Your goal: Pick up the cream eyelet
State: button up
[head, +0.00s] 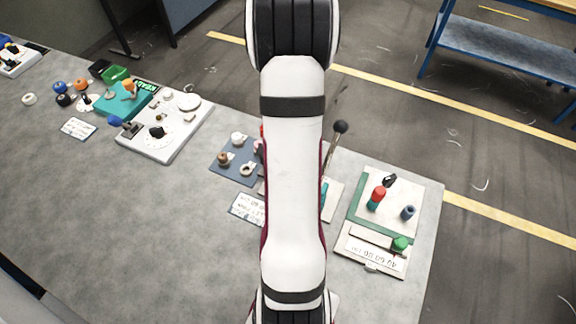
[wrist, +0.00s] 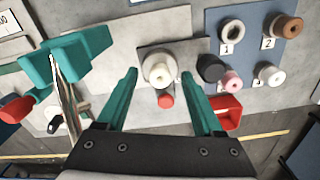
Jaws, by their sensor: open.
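My gripper (wrist: 159,74) shows in the wrist view with two teal fingers apart and nothing gripped. A cream ring (wrist: 232,32), which looks like the cream eyelet, lies on the blue mat at the mark 1, to the right of and above my fingertips. In the head view the ring (head: 247,169) lies on the near right part of the mat. A pale round post (wrist: 159,69) with a red part below it shows between the fingers; I cannot tell whether they touch it. My arm hides the gripper in the head view.
The blue mat (wrist: 250,50) also carries a brown eyelet (wrist: 288,27) and a white one (wrist: 270,73). A pink piece (wrist: 230,80) and a dark knob (wrist: 210,68) stand at its edge. A red tray (wrist: 228,112) is near the right finger. A teal tool (wrist: 65,58) is at left.

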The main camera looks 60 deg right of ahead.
grip_shut()
dwell(0.3)
notch_tip(320, 180, up, 10)
jog(key=c, duration=0.6)
grip_release()
jog(key=shift+c, duration=0.2)
grip_shut()
